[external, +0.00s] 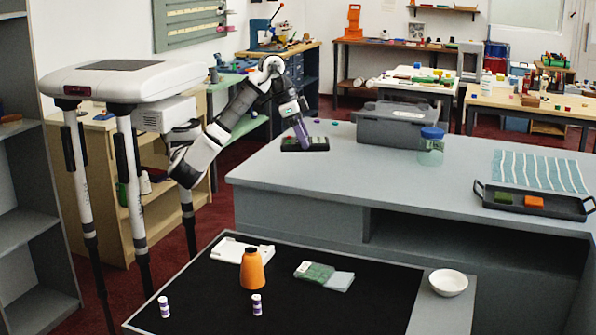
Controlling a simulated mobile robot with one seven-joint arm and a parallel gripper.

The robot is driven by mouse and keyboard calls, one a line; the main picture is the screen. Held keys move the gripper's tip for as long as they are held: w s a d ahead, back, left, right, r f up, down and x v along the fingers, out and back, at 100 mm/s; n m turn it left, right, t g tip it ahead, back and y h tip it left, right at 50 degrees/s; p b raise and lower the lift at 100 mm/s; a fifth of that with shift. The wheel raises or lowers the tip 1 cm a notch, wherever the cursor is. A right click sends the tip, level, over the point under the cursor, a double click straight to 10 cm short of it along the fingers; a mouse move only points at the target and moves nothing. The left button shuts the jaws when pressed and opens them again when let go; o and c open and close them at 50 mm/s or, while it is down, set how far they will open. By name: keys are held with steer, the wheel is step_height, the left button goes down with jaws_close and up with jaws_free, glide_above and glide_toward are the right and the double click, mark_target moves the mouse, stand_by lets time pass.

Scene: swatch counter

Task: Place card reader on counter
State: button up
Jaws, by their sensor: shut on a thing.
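The card reader (291,145) is a dark, flat block with small coloured spots on top. It is at the far left part of the grey counter (330,173), near its back edge. My gripper (304,138) points down at it from above and is shut on it. The fingers hide part of its top. The reader looks about level, at or just above the counter surface; I cannot tell whether it touches.
Right of the reader stand a grey lidded bin (390,130) and a blue-lidded jar (431,152). A striped cloth (540,171) and a black tray (570,209) with green and orange blocks lie farther right. The counter's front middle is clear. A dark-topped table (215,295) with several items stands nearer.

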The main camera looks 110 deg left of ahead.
steer(key=w+a+r+n+p, duration=0.2)
steer(key=a+r+p, duration=0.1)
steer(key=a, duration=0.6)
steer(key=w+a+r+n+g+y+p, duration=0.1)
steer(key=w+a+r+p, duration=0.15)
steer(key=a, duration=0.55)
steer(key=w+a+r+n+p, duration=0.1)
steer(key=a+r+n+p, duration=0.15)
steer(key=a, duration=0.65)
steer(key=shift+m, duration=0.35)
step_height(320, 180, down, 20)
steer(key=shift+w+r+p, duration=0.1)
steer(key=shift+w+p, duration=0.05)
steer(key=shift+p, duration=1.05)
steer(key=shift+f, duration=0.2)
steer(key=o, duration=1.2)
steer(key=shift+r, duration=0.1)
steer(key=b+v, duration=0.2)
steer(key=v, duration=1)
steer(key=shift+d, duration=0.2)
